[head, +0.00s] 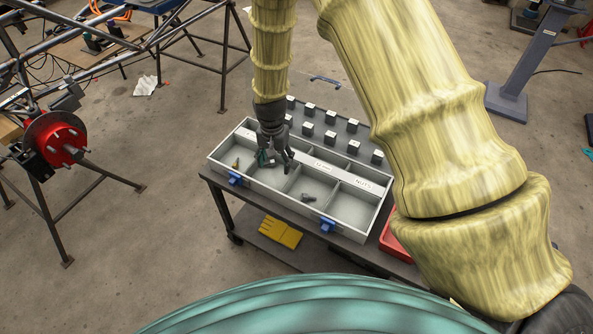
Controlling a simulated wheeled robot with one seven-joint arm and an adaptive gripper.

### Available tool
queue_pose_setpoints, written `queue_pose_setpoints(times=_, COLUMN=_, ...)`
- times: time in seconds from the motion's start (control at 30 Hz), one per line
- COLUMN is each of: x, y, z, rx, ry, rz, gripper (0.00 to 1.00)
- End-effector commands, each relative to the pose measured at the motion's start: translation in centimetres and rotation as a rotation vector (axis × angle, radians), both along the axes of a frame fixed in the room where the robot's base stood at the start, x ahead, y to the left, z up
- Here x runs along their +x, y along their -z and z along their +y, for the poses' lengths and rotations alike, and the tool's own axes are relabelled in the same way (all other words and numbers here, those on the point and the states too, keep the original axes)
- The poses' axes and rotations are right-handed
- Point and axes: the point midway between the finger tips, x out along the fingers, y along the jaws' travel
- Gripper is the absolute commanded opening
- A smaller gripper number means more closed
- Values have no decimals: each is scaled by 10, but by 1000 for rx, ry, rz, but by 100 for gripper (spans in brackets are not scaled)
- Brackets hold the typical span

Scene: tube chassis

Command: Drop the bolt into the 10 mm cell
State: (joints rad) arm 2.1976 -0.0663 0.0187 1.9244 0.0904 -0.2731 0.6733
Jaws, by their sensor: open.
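A grey sorting box (376,224) with several cells stands on a dark cart, with white label strips (325,166) along its middle divider. One label seems to read NUTS; the others are too small to read surely, so I cannot tell which cell is the 10 mm one. My gripper (275,164) points down, open, over the left half of the box near the divider. Small dark items show around its fingertips, and I cannot tell whether they touch it. A dark grey bolt-like piece (308,197) lies in a front middle cell. A small brassy piece (236,163) lies in the front left cell.
Several dark blocks with white tops (331,117) stand in rows behind the box. Blue clips (327,226) sit on its front wall. Yellow gloves (280,232) lie on the cart's lower shelf. A red tray (394,243) is partly behind my arm. A tube chassis with a red hub (66,145) stands left.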

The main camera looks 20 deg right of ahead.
Motion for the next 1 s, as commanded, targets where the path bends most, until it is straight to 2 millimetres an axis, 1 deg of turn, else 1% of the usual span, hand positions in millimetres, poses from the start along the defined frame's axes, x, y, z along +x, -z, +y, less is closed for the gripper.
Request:
queue_pose_setpoints(times=0.17, x=0, y=-14, z=0, rx=-1, ry=0, rz=-1, gripper=65)
queue_pose_setpoints(times=0.7, x=1, y=-96, z=-1, rx=-1, ry=0, rz=-2, gripper=65)
queue_pose_setpoints(times=0.83, x=1, y=-109, z=-1, rx=0, ry=0, rz=-1, gripper=65)
queue_pose_setpoints(times=1.0, x=0, y=-117, z=-1, rx=-1, ry=0, rz=-1, gripper=65)
